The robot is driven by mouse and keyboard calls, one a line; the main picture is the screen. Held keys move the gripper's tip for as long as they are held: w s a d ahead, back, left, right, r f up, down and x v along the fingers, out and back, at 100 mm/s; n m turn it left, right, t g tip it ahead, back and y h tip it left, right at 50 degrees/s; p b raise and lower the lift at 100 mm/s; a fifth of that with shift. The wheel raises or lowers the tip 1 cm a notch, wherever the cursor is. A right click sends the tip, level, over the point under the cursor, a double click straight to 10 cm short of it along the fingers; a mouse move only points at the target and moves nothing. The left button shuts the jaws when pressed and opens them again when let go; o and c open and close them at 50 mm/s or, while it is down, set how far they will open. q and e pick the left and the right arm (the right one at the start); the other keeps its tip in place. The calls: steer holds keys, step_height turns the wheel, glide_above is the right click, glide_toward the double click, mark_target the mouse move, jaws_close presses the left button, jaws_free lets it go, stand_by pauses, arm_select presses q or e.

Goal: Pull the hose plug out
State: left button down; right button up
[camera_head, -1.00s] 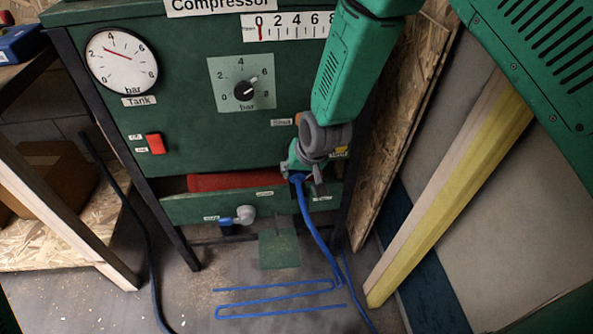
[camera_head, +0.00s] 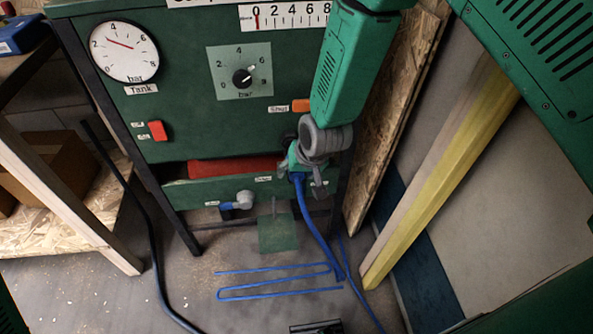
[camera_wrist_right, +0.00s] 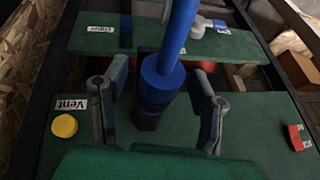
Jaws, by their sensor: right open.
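The blue hose plug (camera_head: 298,183) is at the lower right of the green compressor panel, with its blue hose (camera_head: 316,235) hanging to the floor. In the right wrist view the plug (camera_wrist_right: 160,85) stands over a dark fitting (camera_wrist_right: 148,117); I cannot tell whether it is still seated. My right gripper (camera_head: 303,180) is at the plug. In the wrist view my right gripper (camera_wrist_right: 160,112) is open, its two fingers on either side of the plug and fitting, with visible gaps. My left gripper is not in view.
The panel holds a tank gauge (camera_head: 124,52), a pressure knob (camera_head: 242,77), a red switch (camera_head: 157,131) and an orange part (camera_head: 300,105). A yellow button (camera_wrist_right: 65,126) is beside the Vent label. A grey-and-blue fitting (camera_head: 237,202) is left of the plug. Boards (camera_head: 440,180) lean at right.

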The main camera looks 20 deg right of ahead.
steer(key=v, duration=1.1)
steer(key=shift+s+r, duration=0.2)
steer(key=shift+r, duration=0.15)
steer(key=shift+d, duration=0.1)
steer(key=s+d+f+n+g, duration=0.1)
steer(key=s+d+f, duration=0.1)
steer(key=s+f, duration=0.3)
steer(key=s+d+f+n+g+p, duration=0.1)
steer(key=s+d+f, duration=0.2)
steer(key=s, duration=0.9)
steer(key=s+d+f+n+g+h+p, duration=0.1)
steer(key=s+d+f+g, duration=0.1)
steer(key=s+f, duration=0.6)
steer(key=shift+s+d+f+n, duration=0.35)
steer(key=shift+d+f+n, duration=0.05)
steer(key=shift+d+f, duration=0.2)
